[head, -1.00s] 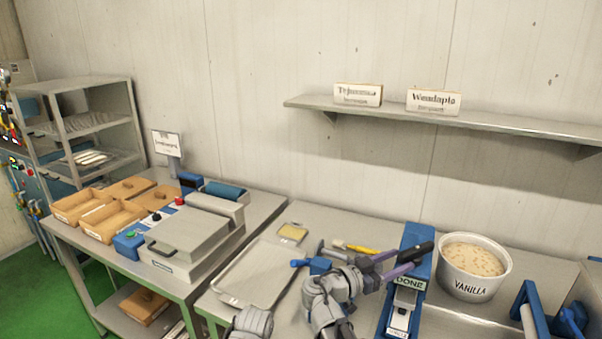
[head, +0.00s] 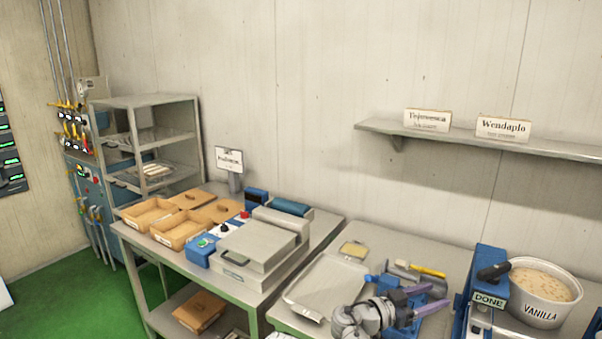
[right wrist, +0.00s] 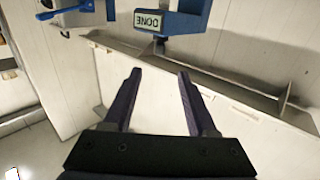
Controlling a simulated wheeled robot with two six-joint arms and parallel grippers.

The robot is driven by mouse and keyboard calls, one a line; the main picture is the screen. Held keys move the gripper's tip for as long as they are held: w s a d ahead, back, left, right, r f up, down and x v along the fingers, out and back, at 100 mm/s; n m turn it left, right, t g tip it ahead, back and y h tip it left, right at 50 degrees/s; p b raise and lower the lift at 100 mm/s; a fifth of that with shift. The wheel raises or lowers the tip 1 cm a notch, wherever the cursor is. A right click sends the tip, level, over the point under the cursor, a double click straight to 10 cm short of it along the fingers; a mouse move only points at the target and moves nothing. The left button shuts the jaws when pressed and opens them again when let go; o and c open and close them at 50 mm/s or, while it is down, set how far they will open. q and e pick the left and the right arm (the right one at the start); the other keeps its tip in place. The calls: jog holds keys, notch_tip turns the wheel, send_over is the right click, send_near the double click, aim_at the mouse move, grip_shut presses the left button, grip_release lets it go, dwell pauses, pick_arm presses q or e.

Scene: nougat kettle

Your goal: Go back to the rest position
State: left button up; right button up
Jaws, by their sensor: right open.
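My right gripper (head: 440,296) is open with two purple fingers and nothing between them. It is over the table, left of the blue stand (head: 490,265) marked DONE and its black handle (head: 494,272), apart from the handle. In the right wrist view the open right gripper (right wrist: 159,74) shows empty, with the DONE stand (right wrist: 170,18) beyond its fingertips. My left gripper is not in view.
A white VANILLA tub (head: 543,310) stands right of the DONE stand. A metal tray (head: 325,285) and a yellow-handled tool (head: 428,270) lie on the table. A grey press (head: 255,250) and wooden boxes (head: 178,232) stand to the left.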

jog(key=s+a+f+n+g+y, duration=0.25)
jog(key=a+f+n+y, duration=0.2)
jog(key=f, duration=0.35)
jog(key=s+a+f+n+g+y, duration=0.1)
jog(key=s+a+f+n+y, duration=0.35)
jog(key=f, duration=0.35)
jog(key=s+a+f+n+g+y, duration=0.1)
jog(key=s+a+f+n+y, duration=0.1)
jog(key=a, duration=0.5)
jog(key=s+a+f+n+g+y, duration=0.1)
jog(key=s+a+f+n+y, duration=0.2)
jog(key=s+a+n+y, duration=0.1)
jog(key=s+a+n, duration=0.1)
jog(key=a+n, duration=0.1)
jog(key=a, duration=0.1)
jog(key=shift+s+a+f+n+y, duration=0.15)
jog(key=shift+a+f+n+y, duration=0.15)
jog(key=shift+n, duration=0.1)
